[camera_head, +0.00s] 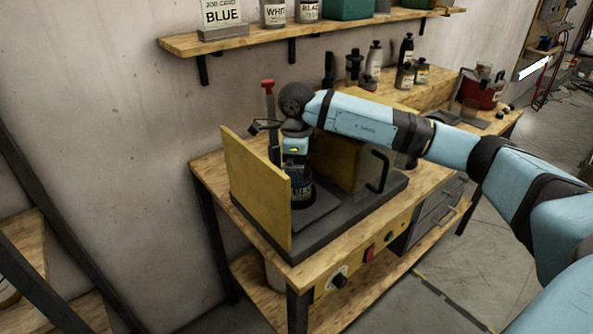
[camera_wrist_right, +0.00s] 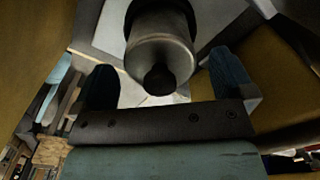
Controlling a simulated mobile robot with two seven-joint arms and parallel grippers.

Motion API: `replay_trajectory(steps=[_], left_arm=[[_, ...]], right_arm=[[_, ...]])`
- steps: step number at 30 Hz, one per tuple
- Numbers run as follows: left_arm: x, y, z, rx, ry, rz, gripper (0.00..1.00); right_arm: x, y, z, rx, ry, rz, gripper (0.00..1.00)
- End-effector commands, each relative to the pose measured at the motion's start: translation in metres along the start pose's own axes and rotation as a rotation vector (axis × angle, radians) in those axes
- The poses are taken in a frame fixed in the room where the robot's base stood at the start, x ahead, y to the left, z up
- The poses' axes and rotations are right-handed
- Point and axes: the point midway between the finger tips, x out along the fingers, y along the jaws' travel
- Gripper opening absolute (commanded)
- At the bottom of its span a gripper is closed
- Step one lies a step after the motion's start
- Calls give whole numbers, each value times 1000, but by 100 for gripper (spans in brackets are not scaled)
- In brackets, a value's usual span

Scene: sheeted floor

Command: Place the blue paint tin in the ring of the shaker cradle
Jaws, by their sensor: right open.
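The shaker cradle has a yellow side panel (camera_head: 258,190) and a dark base (camera_head: 345,222) on the wooden bench. A dark tin with a pale-lettered label (camera_head: 303,193) stands upright on the base plate, low between the panels; its label is too small to read surely. My right gripper (camera_head: 297,172) is over it, pointing down. My left gripper is out of view.
A red-topped upright handle (camera_head: 268,86) stands behind the yellow panel. A shelf with a BLUE job card (camera_head: 222,16) hangs above. Several bottles and a red container (camera_head: 483,90) stand farther right.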

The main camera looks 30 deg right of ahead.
Motion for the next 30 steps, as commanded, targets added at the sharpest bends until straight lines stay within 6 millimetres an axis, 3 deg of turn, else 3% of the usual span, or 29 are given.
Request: replay_trajectory(steps=[9, 15, 30], left_arm=[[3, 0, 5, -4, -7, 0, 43], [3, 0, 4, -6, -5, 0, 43], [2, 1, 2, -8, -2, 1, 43]], right_arm=[[-69, 0, 1, -1, -5, -4, 100], [-96, 0, 1, -1, -2, -1, 100], [-104, 0, 0, -1, -1, 0, 100]])
